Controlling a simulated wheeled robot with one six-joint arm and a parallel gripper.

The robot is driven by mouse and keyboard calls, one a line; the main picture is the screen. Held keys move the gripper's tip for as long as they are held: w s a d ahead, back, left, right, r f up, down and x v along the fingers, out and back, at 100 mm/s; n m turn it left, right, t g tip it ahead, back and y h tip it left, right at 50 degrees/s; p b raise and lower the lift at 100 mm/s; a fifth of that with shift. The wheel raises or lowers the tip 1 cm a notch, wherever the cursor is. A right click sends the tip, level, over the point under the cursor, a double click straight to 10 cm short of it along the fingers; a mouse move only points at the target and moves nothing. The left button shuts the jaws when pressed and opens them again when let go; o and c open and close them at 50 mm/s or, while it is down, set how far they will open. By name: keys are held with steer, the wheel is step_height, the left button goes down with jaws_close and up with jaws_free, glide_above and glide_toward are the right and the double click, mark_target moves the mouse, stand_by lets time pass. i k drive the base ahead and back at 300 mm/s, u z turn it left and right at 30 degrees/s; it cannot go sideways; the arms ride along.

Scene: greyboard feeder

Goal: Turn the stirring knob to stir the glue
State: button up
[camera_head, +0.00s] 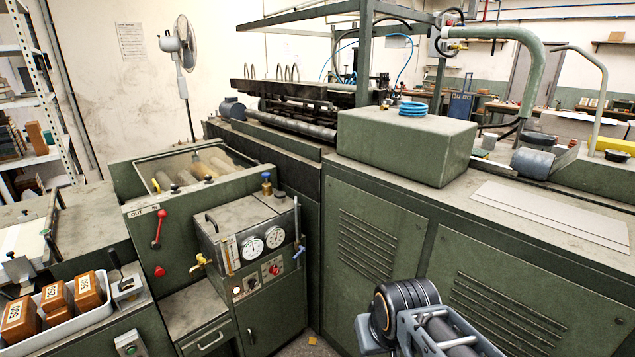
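A small grey-green control unit (247,245) stands left of centre with two round dials on its front. A small red knob (274,269) sits on a light plate below the dials, beside a round indicator (251,283). I cannot read any label that marks it as the stirring knob. Behind and left is an open trough (137,168) with rollers (205,165) in it; glue cannot be made out. Part of my arm shows at the lower right, well apart from the control unit. No gripper fingers show.
A red lever (159,229) is on the panel left of the unit. A brass tap (201,262) and a blue-handled valve (299,250) stick out at its sides. A long green cabinet (375,235) fills the right. Wooden blocks lie in a white tray (78,322) at lower left.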

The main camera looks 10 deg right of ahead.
mark_target(280, 196)
steer(key=z, duration=0.15)
steer(key=i, duration=1.05)
steer(key=u, duration=0.2)
